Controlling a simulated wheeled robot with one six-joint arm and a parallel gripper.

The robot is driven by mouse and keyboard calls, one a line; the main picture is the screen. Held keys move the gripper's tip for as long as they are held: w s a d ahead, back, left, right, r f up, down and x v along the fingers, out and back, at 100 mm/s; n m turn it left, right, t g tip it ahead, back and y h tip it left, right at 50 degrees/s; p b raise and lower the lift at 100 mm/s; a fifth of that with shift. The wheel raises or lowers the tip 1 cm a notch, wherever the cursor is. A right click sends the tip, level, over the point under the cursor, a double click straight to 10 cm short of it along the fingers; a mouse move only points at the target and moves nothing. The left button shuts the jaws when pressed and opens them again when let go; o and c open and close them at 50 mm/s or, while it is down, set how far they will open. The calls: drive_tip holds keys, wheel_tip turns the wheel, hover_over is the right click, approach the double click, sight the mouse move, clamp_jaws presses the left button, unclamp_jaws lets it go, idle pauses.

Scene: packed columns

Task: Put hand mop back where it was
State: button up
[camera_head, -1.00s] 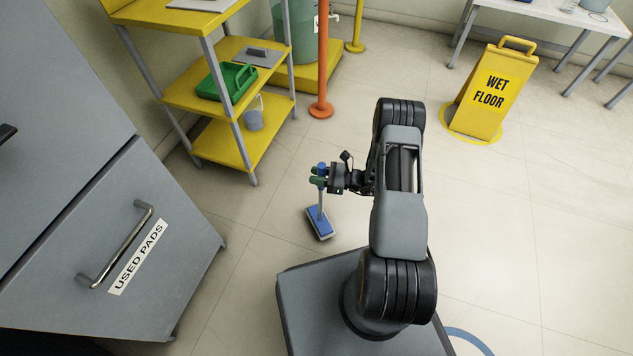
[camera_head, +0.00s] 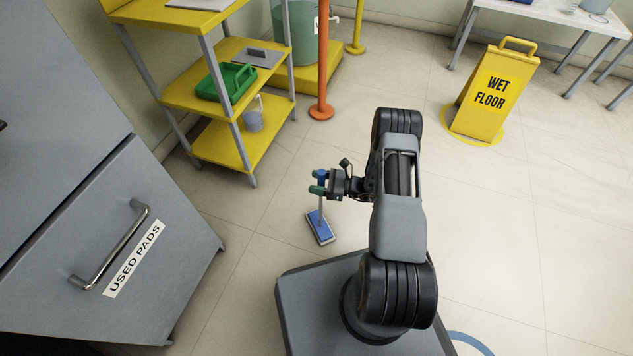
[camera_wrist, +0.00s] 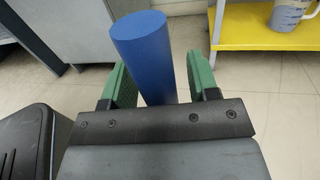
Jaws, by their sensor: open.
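The hand mop (camera_head: 320,228) has a flat blue head with a grey edge and an upright shaft with a blue grip. Its head appears to be at floor level, left of my arm; I cannot tell for sure whether it touches the floor. My gripper (camera_head: 318,183) is around the upper shaft, with green fingers. In the wrist view, the blue grip (camera_wrist: 143,48) stands between the two green fingers of my gripper (camera_wrist: 160,85). The fingers are apart, with a clear gap on the grip's right side. The mop's head is hidden in that view.
A grey cabinet (camera_head: 172,262) labelled "USED PADS" stands at the left. A yellow shelf (camera_head: 222,150) holds a green tray (camera_head: 210,88) and a grey jug (camera_head: 254,121). An orange post (camera_head: 322,70) and a wet floor sign (camera_head: 487,92) stand behind. The floor between is free.

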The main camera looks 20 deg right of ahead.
drive_tip(key=shift+r+p, duration=0.3)
drive_tip(key=p+v, duration=0.2)
drive_tip(key=v, duration=0.9)
drive_tip(key=s+a+r+n+g+h, duration=0.1)
drive_tip(key=a+r+n+g+h, duration=0.2)
drive_tip(key=r+n+g, duration=0.4)
drive_tip(key=s+a+r+n+g+h, duration=0.1)
drive_tip(key=a+r+n+g+h, duration=0.2)
drive_tip(key=r, duration=0.6)
drive_tip(key=s+a+r+n+t+h, duration=0.3)
drive_tip(key=s+r+n+t+h, duration=0.2)
drive_tip(key=s+r+n+h, duration=0.5)
drive_tip(key=shift+s+r+n, duration=0.4)
drive_tip(key=shift+r+n, duration=1.1)
drive_tip(key=shift+r, duration=0.75)
